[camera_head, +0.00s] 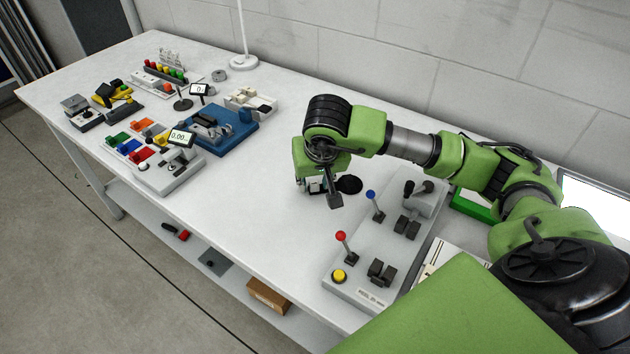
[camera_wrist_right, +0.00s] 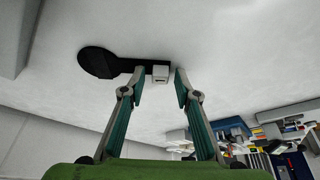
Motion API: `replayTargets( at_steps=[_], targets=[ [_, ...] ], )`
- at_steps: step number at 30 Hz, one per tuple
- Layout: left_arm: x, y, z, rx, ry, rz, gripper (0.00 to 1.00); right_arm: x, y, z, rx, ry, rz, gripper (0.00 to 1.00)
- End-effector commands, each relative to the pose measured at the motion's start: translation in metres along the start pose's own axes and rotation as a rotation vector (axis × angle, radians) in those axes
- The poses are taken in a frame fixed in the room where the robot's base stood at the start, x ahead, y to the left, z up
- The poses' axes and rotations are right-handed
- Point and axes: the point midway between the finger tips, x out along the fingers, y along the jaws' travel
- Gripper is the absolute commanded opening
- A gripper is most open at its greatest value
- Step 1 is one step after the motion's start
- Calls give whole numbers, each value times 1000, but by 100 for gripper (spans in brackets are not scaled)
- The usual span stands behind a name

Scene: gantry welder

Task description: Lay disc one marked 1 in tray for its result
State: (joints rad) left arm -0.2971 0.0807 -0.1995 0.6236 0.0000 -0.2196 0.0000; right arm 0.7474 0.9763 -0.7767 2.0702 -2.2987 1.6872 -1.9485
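A flat black round piece (camera_wrist_right: 98,62) with a short dark bar ends at a small pale block (camera_wrist_right: 160,74) with a dark mark on it. I cannot read a number there. The round black piece also shows in the head view (camera_head: 348,184), on the white table beside my right gripper (camera_head: 331,198). In the wrist view my right gripper (camera_wrist_right: 158,76) is open, its fingertips on either side of the pale block with small gaps. Small coloured trays, among them green (camera_head: 117,139), orange (camera_head: 147,125) and red (camera_head: 138,157), lie at the left. My left gripper is not in view.
A grey device with a display (camera_head: 170,172) stands by the trays, and a blue fixture (camera_head: 236,136) behind it. A grey control panel with levers (camera_head: 345,279) is right of the gripper. The table (camera_head: 250,205) between is clear.

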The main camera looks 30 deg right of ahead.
Motion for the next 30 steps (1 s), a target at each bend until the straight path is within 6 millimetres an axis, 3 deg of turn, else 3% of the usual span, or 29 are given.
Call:
replayTargets(
  at_steps=[14,24,30],
  targets=[
    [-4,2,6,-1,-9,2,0,-11,0,-3,0,3,-2,31],
    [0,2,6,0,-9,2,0,-82,-1,-3,-1,6,-3,31],
    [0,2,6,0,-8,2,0,-113,-1,-2,-1,3,-4,31]
  ],
)
